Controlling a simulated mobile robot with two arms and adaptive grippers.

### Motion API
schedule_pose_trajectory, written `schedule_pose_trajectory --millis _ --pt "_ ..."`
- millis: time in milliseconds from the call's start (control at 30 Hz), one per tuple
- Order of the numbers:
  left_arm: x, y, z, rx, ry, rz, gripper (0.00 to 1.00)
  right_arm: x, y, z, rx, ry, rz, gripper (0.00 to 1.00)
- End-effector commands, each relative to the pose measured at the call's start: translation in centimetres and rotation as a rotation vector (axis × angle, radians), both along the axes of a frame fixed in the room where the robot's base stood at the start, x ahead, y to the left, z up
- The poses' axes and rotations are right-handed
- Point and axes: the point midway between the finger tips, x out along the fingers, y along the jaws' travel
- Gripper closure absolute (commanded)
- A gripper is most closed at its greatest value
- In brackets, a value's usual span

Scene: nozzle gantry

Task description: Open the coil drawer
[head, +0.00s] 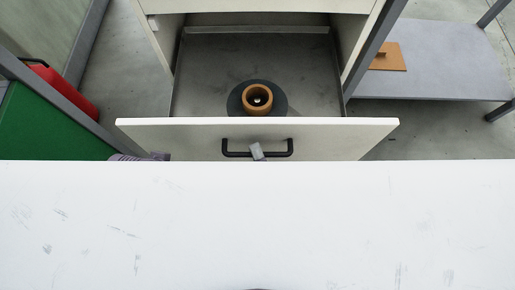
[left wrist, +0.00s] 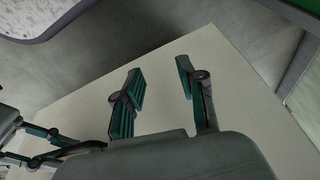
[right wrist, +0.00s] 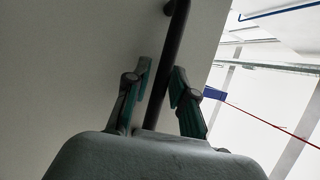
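The coil drawer (head: 190,136) stands well out of its cabinet in the head view, its inside open to view. An orange-brown ring-shaped coil (head: 257,88) on a dark round base sits on the drawer floor. The black bar handle (head: 232,154) is on the drawer's front. My right gripper (head: 257,151) is at the middle of this handle, mostly hidden from the head. In the right wrist view, my right gripper (right wrist: 160,80) is closed around the handle bar (right wrist: 175,40). My left gripper (left wrist: 163,75) is open and empty, facing a pale flat surface.
A grey low shelf (head: 440,60) with an orange-brown plate (head: 393,62) is at the right. A red object (head: 62,88) and a green panel (head: 45,125) are at the left. Grey frame posts flank the cabinet. Bare floor shows between them.

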Motion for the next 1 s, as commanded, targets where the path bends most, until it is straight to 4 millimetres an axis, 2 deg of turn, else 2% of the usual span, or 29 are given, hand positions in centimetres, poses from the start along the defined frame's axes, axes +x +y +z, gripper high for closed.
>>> schedule_pose_trajectory --millis 333,467,800,1000 --pt "0.2 -0.1 0.3 -0.003 -0.006 0.001 0.6 0.0 0.0 0.1 0.001 -0.002 -0.001 0.61" --pt "0.1 -0.1 0.2 -0.003 -0.005 0.0 0.6 -0.8 -0.4 -0.1 0.0 0.0 0.0 0.61" --pt "0.1 0.0 0.1 -0.002 -0.002 0.001 0.6 -7.0 -3.0 -1.4 -0.002 0.004 0.002 0.61" --pt "0.0 0.0 0.1 -0.001 -0.002 0.0 0.6 -9.9 -4.1 -2.0 -0.001 0.001 0.001 0.61"
